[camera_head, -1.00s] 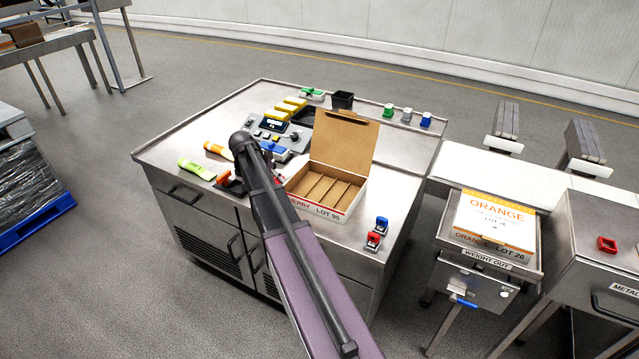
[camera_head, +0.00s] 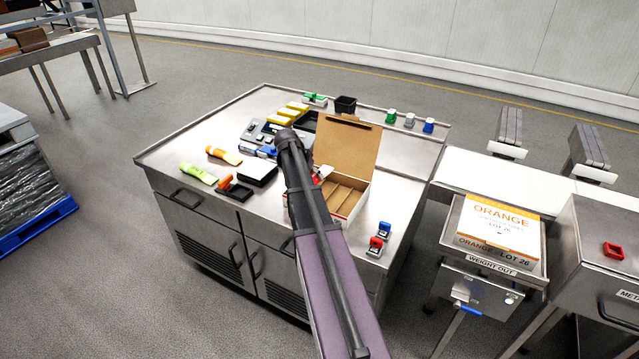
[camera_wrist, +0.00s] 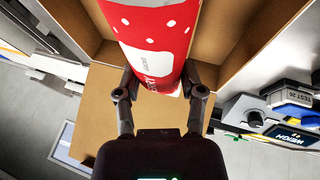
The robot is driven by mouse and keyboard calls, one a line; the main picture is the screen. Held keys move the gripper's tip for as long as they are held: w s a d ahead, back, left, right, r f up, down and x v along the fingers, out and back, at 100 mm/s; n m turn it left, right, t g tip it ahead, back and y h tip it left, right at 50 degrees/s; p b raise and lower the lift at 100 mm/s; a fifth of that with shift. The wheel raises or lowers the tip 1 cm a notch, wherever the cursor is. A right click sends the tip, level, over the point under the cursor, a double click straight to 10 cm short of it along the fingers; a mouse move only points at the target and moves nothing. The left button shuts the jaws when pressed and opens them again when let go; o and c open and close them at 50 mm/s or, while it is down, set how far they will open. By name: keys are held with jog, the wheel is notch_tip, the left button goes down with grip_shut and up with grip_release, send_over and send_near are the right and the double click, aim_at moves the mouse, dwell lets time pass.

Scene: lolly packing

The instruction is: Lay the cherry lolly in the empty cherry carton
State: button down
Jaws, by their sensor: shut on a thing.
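The cherry carton (camera_head: 351,146) stands open on the steel bench, its brown lid raised at the back and its inside split into long slots. The cherry lolly (camera_wrist: 155,25) has a red wrapper with white dots. My gripper (camera_wrist: 160,88) is shut on the lolly's near end in the wrist view. The lolly is over the open carton, whose brown walls (camera_wrist: 252,40) show on both sides; I cannot tell whether it touches the bottom. In the head view my arm hides the carton's left part and most of the lolly; only a bit of red shows beside the arm.
An orange lolly (camera_head: 224,156) and a green lolly (camera_head: 198,174) lie on the bench's left. A dark ink pad (camera_head: 234,190) is near them. Red (camera_head: 375,246) and blue (camera_head: 384,231) stamps stand right of the carton. An orange carton (camera_head: 500,220) is on the weigh station.

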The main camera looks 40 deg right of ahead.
aim_at(317, 183)
jog(key=shift+d, duration=0.1)
jog(key=shift+d, duration=0.25)
jog(key=shift+s+d+f+b, duration=0.15)
jog(key=shift+d+f+b, duration=0.15)
jog(key=shift+f+b, duration=1.5)
jog(key=shift+b, duration=0.05)
jog(key=shift+f+b, duration=0.6)
jog(key=shift+c, duration=1)
grip_release()
jog(key=shift+r, duration=0.15)
